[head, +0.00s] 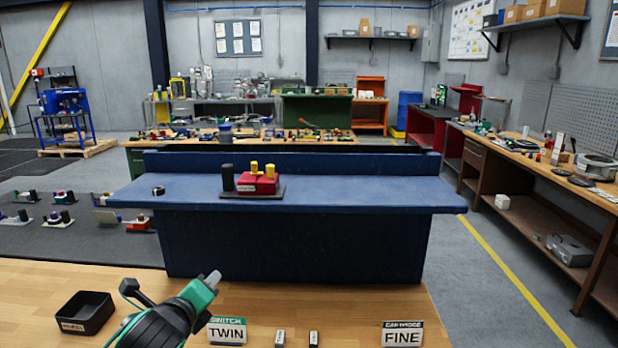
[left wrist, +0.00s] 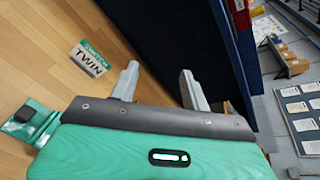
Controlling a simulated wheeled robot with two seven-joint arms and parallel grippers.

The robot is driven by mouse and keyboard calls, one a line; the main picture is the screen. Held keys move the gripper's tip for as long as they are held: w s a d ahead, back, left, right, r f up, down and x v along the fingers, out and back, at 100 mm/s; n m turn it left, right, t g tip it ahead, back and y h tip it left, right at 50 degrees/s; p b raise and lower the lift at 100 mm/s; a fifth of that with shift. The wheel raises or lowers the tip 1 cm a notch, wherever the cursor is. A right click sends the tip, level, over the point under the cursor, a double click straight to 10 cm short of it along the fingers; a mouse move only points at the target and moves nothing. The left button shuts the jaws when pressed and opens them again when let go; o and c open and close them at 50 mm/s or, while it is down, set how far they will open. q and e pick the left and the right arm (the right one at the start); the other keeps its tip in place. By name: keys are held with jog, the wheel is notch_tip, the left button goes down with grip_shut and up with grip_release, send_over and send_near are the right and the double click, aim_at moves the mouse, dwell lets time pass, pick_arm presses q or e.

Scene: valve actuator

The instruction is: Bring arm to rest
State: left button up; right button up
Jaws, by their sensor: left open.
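My left gripper (head: 212,279) is over the wooden table at the lower left of the head view. In the left wrist view its two grey fingers (left wrist: 158,88) are apart with nothing between them. The red valve actuator (head: 258,184) with yellow parts and a black cylinder (head: 228,177) sits on a dark plate on the blue bench (head: 340,192), well beyond the gripper. A small dark ring (head: 158,191) lies at the bench's left end. My right gripper is in neither view.
The TWIN card also shows in the left wrist view (left wrist: 88,60). The table's middle is largely clear.

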pick_arm(q)
jog(key=s+f+n+g, duration=0.5)
jog(key=s+f+n, duration=0.85)
jog(key=f, duration=0.55)
jog(key=s+a+f+n+g, duration=0.1)
jog(key=s+f+n+g, duration=0.2)
jog(key=s, duration=0.4)
jog(key=s+f+n+g, duration=0.1)
jog(key=s+f+n, duration=0.2)
jog(key=s+n, duration=0.3)
jog(key=s+a+f+n+g, duration=0.1)
jog(key=s+f+n+g, duration=0.2)
jog(key=s, duration=0.4)
jog(key=s+a+f+x, duration=0.1)
jog(key=s+x, duration=0.2)
jog(key=x, duration=1.2)
jog(key=s+a+x, duration=0.1)
jog(key=s+x, duration=0.2)
jog(key=x, duration=1.1)
jog(key=s+a+f+g, duration=0.1)
jog(key=s+a+f, duration=0.2)
jog(key=s+f, duration=1.6)
notch_tip(320, 180, down, 4)
jog(key=shift+s+r+y, duration=0.25)
jog(key=shift+y, duration=0.15)
jog(key=shift+a+m, duration=0.1)
jog(key=shift+m, duration=0.15)
